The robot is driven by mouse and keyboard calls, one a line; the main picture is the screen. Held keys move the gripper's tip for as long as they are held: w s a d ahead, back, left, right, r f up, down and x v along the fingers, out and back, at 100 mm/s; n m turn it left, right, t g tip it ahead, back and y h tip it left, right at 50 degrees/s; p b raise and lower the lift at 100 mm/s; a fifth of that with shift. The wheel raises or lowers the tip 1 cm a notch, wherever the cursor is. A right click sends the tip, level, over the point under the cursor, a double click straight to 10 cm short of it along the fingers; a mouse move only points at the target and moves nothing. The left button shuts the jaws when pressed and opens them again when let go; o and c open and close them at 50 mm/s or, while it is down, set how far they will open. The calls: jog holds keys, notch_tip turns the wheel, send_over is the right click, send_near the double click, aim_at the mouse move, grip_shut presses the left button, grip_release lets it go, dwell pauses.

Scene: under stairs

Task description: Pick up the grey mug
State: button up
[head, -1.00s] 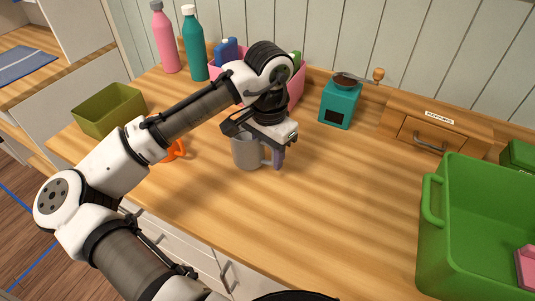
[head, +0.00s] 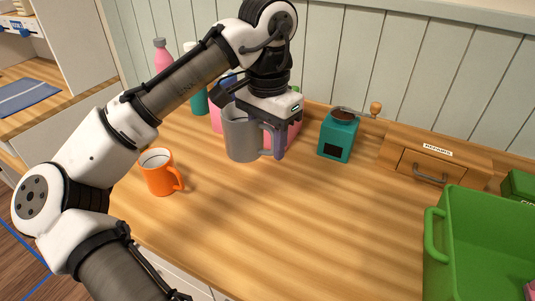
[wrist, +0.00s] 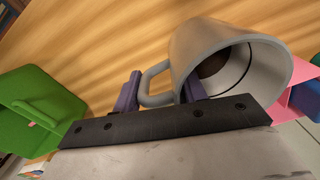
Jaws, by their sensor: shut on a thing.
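The grey mug (head: 240,135) hangs roughly upright from my gripper (head: 266,138), above the wooden counter. My gripper is shut on it at the handle side. One purple finger shows just right of the handle in the head view; the other is hidden there. In the wrist view, the grey mug (wrist: 215,45) has its open rim towards the camera. Its handle lies between the two purple fingers of my gripper (wrist: 160,92), and the right finger overlaps the rim. Whether that finger is inside the mug is unclear.
An orange mug (head: 159,174) stands on the counter (head: 330,220) at left. A wooden drawer box (head: 428,165) and large green crate (head: 480,240) are at right. The middle counter is clear.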

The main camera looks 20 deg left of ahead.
jog(key=shift+r, duration=2.9)
jog(key=shift+r, duration=0.1)
jog(key=o, duration=0.7)
jog(key=shift+c, duration=0.2)
grip_shut()
